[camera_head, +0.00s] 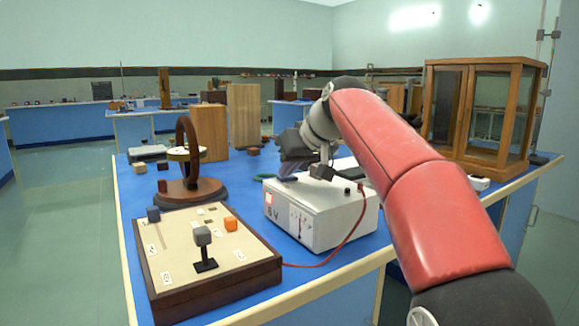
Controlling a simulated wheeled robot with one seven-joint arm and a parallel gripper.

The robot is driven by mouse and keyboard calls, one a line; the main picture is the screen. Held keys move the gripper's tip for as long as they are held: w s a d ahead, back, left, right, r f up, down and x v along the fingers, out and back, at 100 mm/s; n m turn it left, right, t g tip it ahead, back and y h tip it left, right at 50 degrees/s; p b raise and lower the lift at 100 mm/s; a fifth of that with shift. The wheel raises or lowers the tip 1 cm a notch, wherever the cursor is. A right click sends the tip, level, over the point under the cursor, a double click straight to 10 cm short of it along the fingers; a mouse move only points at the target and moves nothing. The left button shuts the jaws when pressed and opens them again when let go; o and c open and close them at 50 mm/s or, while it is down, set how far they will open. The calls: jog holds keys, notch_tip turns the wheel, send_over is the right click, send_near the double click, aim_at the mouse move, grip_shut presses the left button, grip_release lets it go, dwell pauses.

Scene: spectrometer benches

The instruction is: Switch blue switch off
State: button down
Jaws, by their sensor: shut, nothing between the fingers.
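A wooden board box (205,290) with a pale top lies at the front left of the blue bench. A small dark blue-grey switch knob (153,214) stands near its left edge; it is the bluest knob there. A grey knob on a black base (203,236) and an orange knob (231,223) are on the same board. My gripper (322,173) is above the white power supply, to the right of and behind the board, apart from all the knobs. It is shut and empty. Parts of the hand hide its exact finger shape.
The white power supply (310,224) stands right of the board, with a red cable (335,250) running to it. A round wooden ring stand (188,185) is behind the board. A glass-fronted wooden cabinet (490,165) stands at the right, beyond my red arm.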

jog(key=shift+s+a+f, duration=0.1)
jog(key=shift+a+f, duration=0.05)
jog(key=shift+f, duration=0.05)
jog(key=shift+w+d+r+p, duration=0.1)
jog(key=shift+w+d+p, duration=0.4)
jog(key=shift+d, duration=0.25)
jog(key=shift+r+p, duration=0.4)
jog(key=shift+r, duration=0.05)
jog(key=r+p, duration=0.4)
jog(key=shift+w+d, duration=0.1)
jog(key=shift+d, duration=0.1)
jog(key=v, duration=0.9)
jog(key=shift+s+d, duration=0.25)
jog(key=shift+d, duration=0.1)
